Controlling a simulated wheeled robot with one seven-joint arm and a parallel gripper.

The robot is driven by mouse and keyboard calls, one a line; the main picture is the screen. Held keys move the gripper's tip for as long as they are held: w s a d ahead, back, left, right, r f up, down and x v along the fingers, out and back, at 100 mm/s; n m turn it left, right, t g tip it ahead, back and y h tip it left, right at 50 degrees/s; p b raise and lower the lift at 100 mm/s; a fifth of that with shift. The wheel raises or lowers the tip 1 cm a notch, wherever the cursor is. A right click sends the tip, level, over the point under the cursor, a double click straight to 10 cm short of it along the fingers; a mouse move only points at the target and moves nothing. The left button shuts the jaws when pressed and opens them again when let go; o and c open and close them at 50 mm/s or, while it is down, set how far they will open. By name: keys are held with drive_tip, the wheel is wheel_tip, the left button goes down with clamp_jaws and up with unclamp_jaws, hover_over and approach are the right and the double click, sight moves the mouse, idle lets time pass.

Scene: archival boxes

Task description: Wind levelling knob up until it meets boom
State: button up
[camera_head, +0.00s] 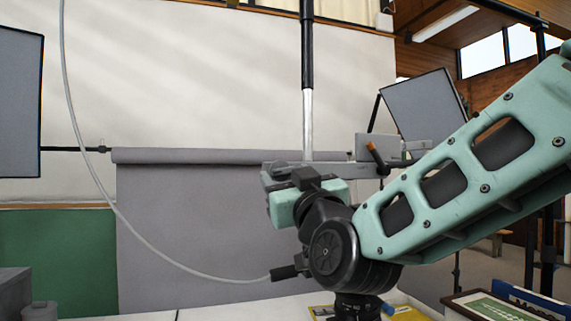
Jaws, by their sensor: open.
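A grey horizontal bar (345,171) runs behind the arm in the middle of the view; it may be the boom, but I cannot tell. A black lever with an orange end (371,147) stands at its right part. No levelling knob can be made out for certain. A mint-green arm link, which seems to be mine, crosses from the right edge to a black round joint and covers much of the middle. A black part below the joint runs down to the bottom edge. I see no jaws or fingertips of my gripper.
A vertical pole (308,120) comes down to the bar. A pale cable (105,193) hangs in a curve at left. A grey backdrop (200,240) hangs behind. Books (500,307) lie at lower right, a grey box (14,293) at lower left. Grey panels stand on both sides.

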drive_tip(key=shift+w+a+r, duration=0.2)
drive_tip(key=shift+w+r, duration=0.05)
drive_tip(key=shift+w, duration=0.4)
drive_tip(key=c, duration=1)
drive_tip(key=shift+f, duration=0.1)
drive_tip(key=shift+f+m+h+b, duration=0.15)
drive_tip(key=shift+m+h+b, duration=0.15)
drive_tip(key=shift+m+b, duration=0.7)
drive_tip(key=m+h+b, duration=0.1)
drive_tip(key=b, duration=0.1)
drive_tip(key=shift+f+m+t+b, duration=0.1)
drive_tip(key=shift+m+t+b, duration=0.2)
drive_tip(key=shift+t, duration=0.1)
drive_tip(key=shift+a+r+m+h+b, duration=0.15)
drive_tip(key=shift+m+h+b, duration=0.75)
drive_tip(key=shift+m, duration=0.55)
drive_tip(key=shift+a+r+m+h+b, duration=0.15)
drive_tip(key=shift+m+h+b, duration=0.7)
drive_tip(key=shift+m, duration=0.6)
drive_tip(key=shift+d, duration=0.1)
